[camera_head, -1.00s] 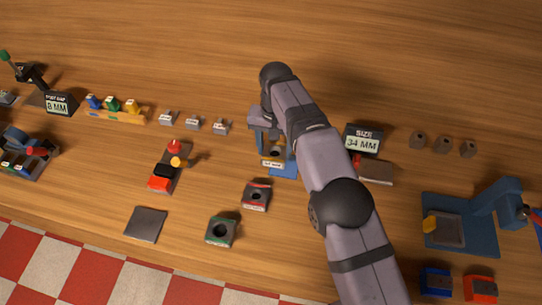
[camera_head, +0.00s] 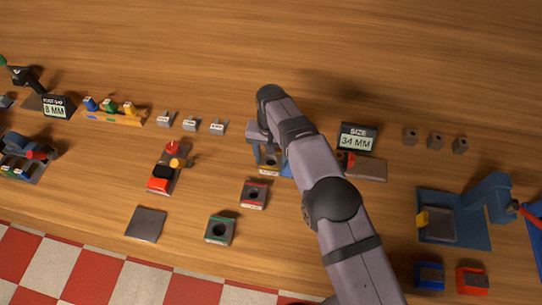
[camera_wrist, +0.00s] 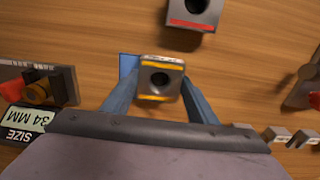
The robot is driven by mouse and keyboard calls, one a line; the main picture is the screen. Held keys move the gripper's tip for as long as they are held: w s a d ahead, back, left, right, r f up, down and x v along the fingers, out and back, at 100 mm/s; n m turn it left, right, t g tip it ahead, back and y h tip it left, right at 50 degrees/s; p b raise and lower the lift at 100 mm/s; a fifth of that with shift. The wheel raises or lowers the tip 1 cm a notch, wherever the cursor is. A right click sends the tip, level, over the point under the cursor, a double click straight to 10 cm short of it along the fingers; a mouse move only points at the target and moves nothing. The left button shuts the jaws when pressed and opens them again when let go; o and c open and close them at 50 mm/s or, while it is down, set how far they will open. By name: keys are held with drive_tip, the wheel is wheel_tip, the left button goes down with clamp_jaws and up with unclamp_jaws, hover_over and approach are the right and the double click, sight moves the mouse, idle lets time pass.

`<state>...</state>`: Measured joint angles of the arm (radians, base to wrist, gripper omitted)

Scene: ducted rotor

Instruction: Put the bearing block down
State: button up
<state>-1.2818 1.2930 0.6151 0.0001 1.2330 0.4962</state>
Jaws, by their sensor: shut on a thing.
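The bearing block (camera_wrist: 160,80) is a grey block with a round dark bore and yellow stripes, held between the two fingers of my gripper (camera_wrist: 160,100) in the wrist view. In the head view the block (camera_head: 269,159) shows beneath my wrist, partly hidden by the gripper (camera_head: 266,146). A blue pad (camera_wrist: 128,64) shows behind the block's left side in the wrist view. In the head view only a small blue part of it shows beside the block. I cannot tell whether the block touches the pad.
A red-marked block (camera_head: 254,194) and a green-marked block (camera_head: 220,230) lie nearby. A "34 MM" size sign (camera_head: 357,138) and a grey plate fixture (camera_head: 368,170) stand to the right. Small grey blocks (camera_head: 190,124) lie to the left. A dark square plate (camera_head: 146,223) lies front left.

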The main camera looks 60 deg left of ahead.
sight(271, 164)
drive_tip(key=shift+f, duration=0.1)
drive_tip(key=o, duration=1.2)
wheel_tip(271, 164, up, 12)
drive_tip(key=shift+r+b, duration=0.15)
drive_tip(key=shift+b, duration=0.4)
